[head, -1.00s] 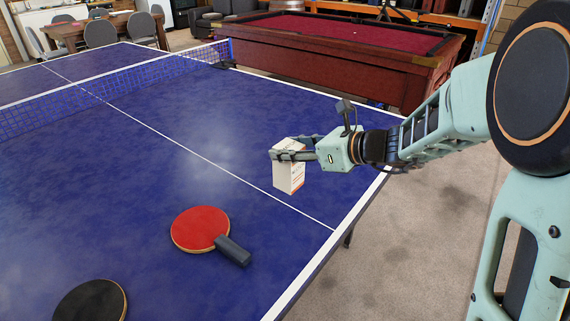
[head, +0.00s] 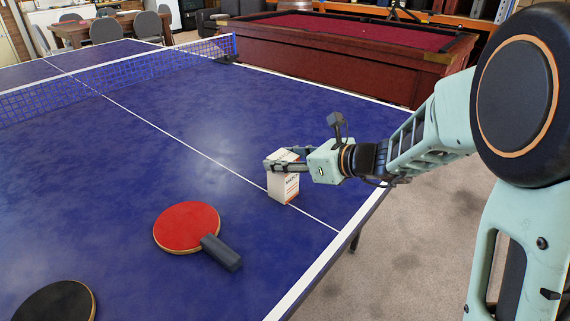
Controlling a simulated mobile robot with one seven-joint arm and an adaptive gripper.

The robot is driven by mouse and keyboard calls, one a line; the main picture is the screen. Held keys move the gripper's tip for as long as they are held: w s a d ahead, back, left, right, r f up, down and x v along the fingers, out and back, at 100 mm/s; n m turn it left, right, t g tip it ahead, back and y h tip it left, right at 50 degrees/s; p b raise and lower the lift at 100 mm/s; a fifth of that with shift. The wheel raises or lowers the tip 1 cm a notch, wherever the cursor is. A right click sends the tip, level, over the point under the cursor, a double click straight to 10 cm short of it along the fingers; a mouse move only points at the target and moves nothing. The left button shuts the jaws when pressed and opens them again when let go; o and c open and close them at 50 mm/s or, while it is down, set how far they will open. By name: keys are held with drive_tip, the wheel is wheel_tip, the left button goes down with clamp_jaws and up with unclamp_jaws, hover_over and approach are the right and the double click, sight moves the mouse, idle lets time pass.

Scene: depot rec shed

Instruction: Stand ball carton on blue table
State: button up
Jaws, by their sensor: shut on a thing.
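The ball carton (head: 283,187) is a small white box with orange and dark print, upright in the head view. My gripper (head: 283,160) is shut on its upper part, with the fingers reaching in from the right. The carton's base is at or just above the blue table (head: 180,130), close to the white centre line; I cannot tell whether it touches.
A red paddle (head: 187,226) with a dark handle lies to the left and nearer. A black paddle (head: 55,303) lies at the lower left. The net (head: 120,78) crosses the table farther back. A red pool table (head: 340,50) stands behind.

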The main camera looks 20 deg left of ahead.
drive_tip(key=shift+r, duration=0.1)
drive_tip(key=o, duration=1.6)
drive_tip(key=shift+r, duration=0.1)
drive_tip(key=p+v, duration=0.3)
drive_tip(key=v, duration=0.9)
